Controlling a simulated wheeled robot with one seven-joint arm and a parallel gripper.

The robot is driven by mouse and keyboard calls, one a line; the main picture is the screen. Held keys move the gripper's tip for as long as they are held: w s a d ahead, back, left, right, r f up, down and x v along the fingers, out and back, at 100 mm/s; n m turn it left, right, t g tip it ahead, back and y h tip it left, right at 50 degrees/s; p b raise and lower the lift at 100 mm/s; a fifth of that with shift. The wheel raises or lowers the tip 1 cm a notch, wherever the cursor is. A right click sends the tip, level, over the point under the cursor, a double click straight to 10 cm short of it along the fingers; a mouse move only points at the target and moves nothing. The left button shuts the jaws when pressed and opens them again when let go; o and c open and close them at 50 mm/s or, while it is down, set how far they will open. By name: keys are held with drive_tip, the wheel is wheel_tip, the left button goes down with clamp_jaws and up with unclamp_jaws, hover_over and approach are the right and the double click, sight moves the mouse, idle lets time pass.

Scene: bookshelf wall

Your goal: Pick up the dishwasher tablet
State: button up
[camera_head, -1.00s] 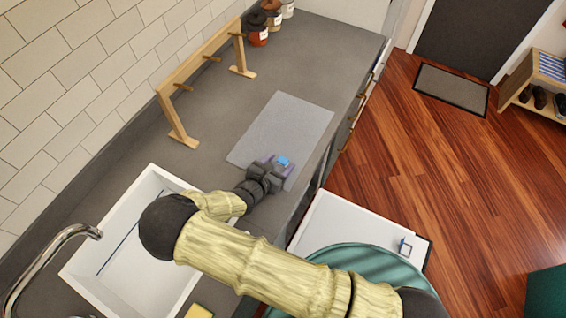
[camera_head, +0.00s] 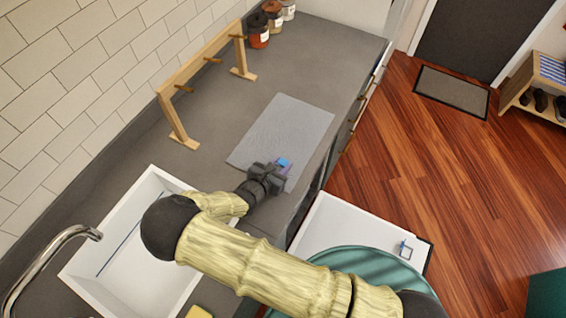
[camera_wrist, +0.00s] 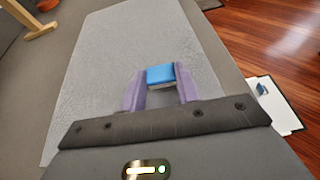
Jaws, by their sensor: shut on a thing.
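The dishwasher tablet (camera_wrist: 160,75) is a small blue block with a pale underside. In the wrist view it sits between the two purple fingers of my gripper (camera_wrist: 160,92), which are shut on it. In the head view the blue tablet (camera_head: 284,162) shows at the tip of my gripper (camera_head: 281,167), over the near right part of the grey mat. I cannot tell whether the tablet touches the mat or is a little above it.
The grey mat (camera_head: 285,125) lies on the dark counter (camera_head: 330,60). A wooden rack (camera_head: 200,70) stands along the tiled wall, with jars (camera_head: 259,35) beyond it. A white sink (camera_head: 135,225) is at the left. An open white dishwasher door (camera_head: 345,225) juts out at the right.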

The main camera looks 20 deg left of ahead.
wheel_tip(320, 180, up, 10)
drive_tip(key=b, duration=0.2)
drive_tip(key=shift+b, duration=0.35)
idle(0.6)
